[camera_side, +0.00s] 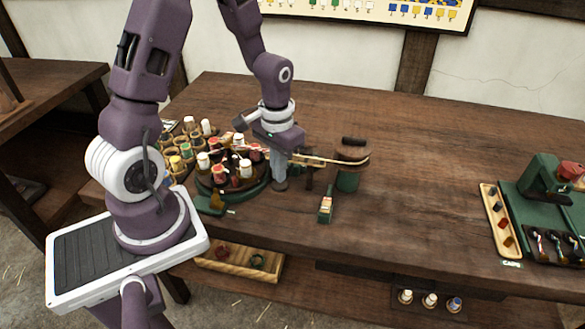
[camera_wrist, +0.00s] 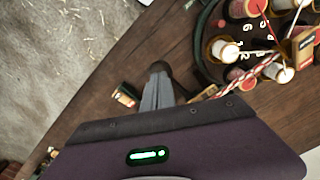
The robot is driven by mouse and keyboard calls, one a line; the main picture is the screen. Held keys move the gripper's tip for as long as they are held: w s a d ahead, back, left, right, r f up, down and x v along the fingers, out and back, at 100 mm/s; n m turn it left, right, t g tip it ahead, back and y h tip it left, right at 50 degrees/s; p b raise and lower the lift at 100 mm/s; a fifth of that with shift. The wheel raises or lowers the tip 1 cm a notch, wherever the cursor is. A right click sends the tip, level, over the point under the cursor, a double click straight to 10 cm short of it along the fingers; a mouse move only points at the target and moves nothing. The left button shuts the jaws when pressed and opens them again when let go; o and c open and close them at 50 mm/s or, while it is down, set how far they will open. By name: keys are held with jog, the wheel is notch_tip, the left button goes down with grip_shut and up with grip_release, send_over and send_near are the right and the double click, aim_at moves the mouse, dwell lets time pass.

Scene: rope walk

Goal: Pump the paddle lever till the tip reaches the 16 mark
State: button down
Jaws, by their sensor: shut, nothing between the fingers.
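My gripper (camera_side: 280,184) points down in front of the green-based carousel (camera_side: 256,190), its grey fingers together. A dark rounded piece shows at the fingertips; I cannot tell whether it is part of the fingers or the lever's end. In the wrist view my gripper (camera_wrist: 160,72) also has this dark piece at its tip. A red-and-white twisted rope (camera_wrist: 246,76) runs from the carousel toward the gripper body, which hides its other end. In the side view a pale strand (camera_side: 318,160) reaches a round wooden-topped post (camera_side: 352,152). The paddle lever and the 16 mark cannot be made out clearly.
A small green block with a pale label (camera_side: 326,205) stands right of my gripper. A green tool-like piece (camera_side: 214,205) lies at the carousel's front left. Several bobbins crowd the carousel. A long wooden tray (camera_side: 497,218) lies far right. The table between is clear.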

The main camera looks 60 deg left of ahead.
aim_at(280, 185)
jog(key=shift+f, duration=2.3)
jog(key=shift+r, duration=2.3)
